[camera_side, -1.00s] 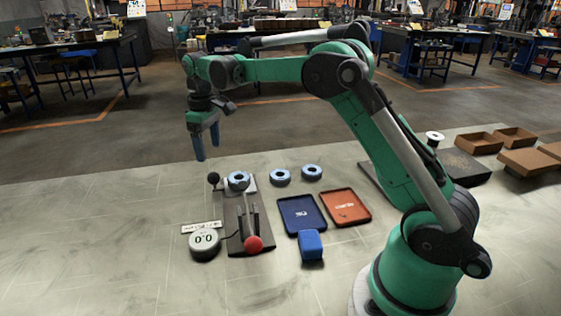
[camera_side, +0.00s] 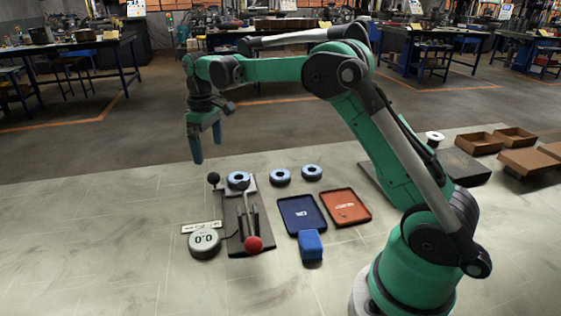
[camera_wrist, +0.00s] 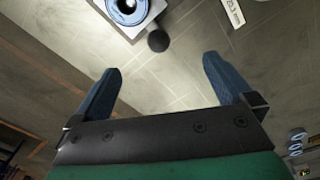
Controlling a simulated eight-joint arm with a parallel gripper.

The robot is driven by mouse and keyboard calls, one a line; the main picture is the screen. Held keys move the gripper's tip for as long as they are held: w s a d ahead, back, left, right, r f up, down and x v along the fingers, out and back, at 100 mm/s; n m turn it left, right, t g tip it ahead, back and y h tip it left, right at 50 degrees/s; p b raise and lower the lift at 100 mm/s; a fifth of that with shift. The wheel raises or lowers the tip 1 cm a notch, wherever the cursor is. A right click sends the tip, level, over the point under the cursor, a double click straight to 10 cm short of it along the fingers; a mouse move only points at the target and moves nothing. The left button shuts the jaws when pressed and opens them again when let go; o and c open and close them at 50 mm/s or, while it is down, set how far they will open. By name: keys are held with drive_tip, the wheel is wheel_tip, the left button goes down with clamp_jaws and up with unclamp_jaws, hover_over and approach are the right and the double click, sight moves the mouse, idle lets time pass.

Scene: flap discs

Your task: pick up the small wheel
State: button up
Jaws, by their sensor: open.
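Several blue-grey flap discs are in view. One disc (camera_side: 238,180) lies on the pale block of a dark fixture (camera_side: 234,238); it also shows at the top of the wrist view (camera_wrist: 128,8). A second disc (camera_side: 280,177) and a third disc (camera_side: 312,172) lie flat on the table to its right. They look alike in size, so I cannot tell which is the small wheel. My gripper (camera_side: 206,152) is open and empty, in the air above and left of the fixture. Its two blue fingers (camera_wrist: 162,86) stand wide apart in the wrist view, apart from any disc.
The fixture carries a lever with a red ball (camera_side: 253,244) and a black knob (camera_side: 213,178). A round gauge (camera_side: 205,244) reads 0.0. A blue tray (camera_side: 302,226), orange tray (camera_side: 345,221) and blue block (camera_side: 311,245) lie right. Brown boxes (camera_side: 515,137) stand far right. The left table is clear.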

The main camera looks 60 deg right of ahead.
sight(240, 173)
drive_tip(key=s+d+f+t, duration=0.1)
drive_tip(key=s+d+f+n+t, duration=0.1)
drive_tip(key=s+d, duration=0.1)
drive_tip(key=s+d+f+t+y, duration=0.1)
drive_tip(key=s+d, duration=0.1)
drive_tip(key=shift+s+f, duration=0.2)
drive_tip(key=shift+f, duration=0.1)
drive_tip(key=shift+s+f, duration=0.15)
drive_tip(key=shift+f, duration=0.1)
drive_tip(key=shift+n, duration=0.3)
drive_tip(key=shift+x, duration=2.6)
drive_tip(key=shift+a, duration=0.1)
drive_tip(key=shift+c, duration=0.2)
drive_tip(key=c, duration=1.2)
drive_tip(key=shift+r, duration=0.15)
